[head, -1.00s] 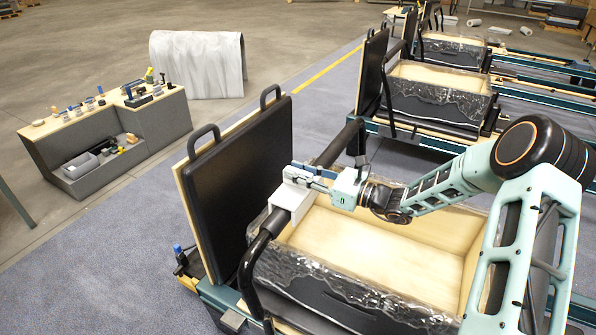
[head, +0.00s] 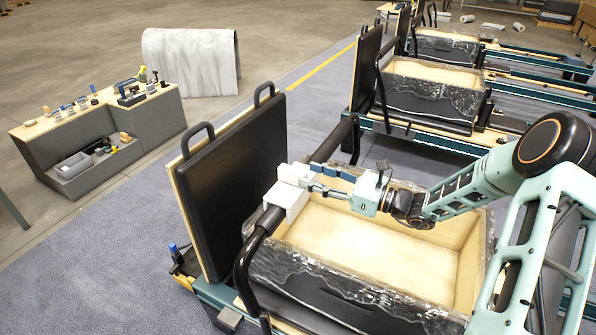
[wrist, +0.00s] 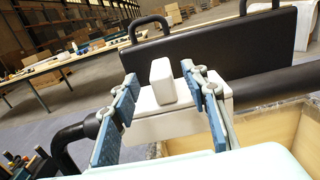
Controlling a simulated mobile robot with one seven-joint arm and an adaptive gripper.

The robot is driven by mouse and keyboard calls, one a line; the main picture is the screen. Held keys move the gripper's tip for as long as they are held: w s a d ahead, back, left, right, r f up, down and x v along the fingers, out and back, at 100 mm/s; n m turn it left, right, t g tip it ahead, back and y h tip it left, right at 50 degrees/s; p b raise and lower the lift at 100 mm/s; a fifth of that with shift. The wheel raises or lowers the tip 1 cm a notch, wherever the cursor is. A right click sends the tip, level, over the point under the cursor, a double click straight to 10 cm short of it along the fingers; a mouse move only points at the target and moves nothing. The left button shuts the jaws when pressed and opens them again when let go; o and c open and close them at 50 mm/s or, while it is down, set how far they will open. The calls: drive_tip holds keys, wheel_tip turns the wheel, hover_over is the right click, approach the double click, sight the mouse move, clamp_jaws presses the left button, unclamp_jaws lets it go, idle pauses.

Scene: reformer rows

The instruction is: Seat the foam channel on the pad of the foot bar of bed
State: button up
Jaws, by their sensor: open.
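The white foam channel (head: 287,197) sits on the black foot bar (head: 262,226) of the nearest bed, in line with it. The bar comes out at both ends of the channel in the wrist view (wrist: 180,122). A white upright block (wrist: 162,82) stands on the channel's top. My gripper (wrist: 160,85) is open, with one blue-padded finger on each side of the block and gaps between. In the head view my gripper (head: 308,178) is just right of the channel. How deeply the channel wraps the bar, and its underside, are hidden.
A black padded board (head: 236,180) stands upright behind the bar. An open wooden box bed (head: 370,262) with clear wrapping lies below my arm. More beds (head: 425,85) stand behind. A grey bench (head: 100,140) with small items is at left. The floor between is clear.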

drive_tip(key=v, duration=0.5)
drive_tip(key=shift+s+d, duration=0.15)
drive_tip(key=shift+d, duration=0.15)
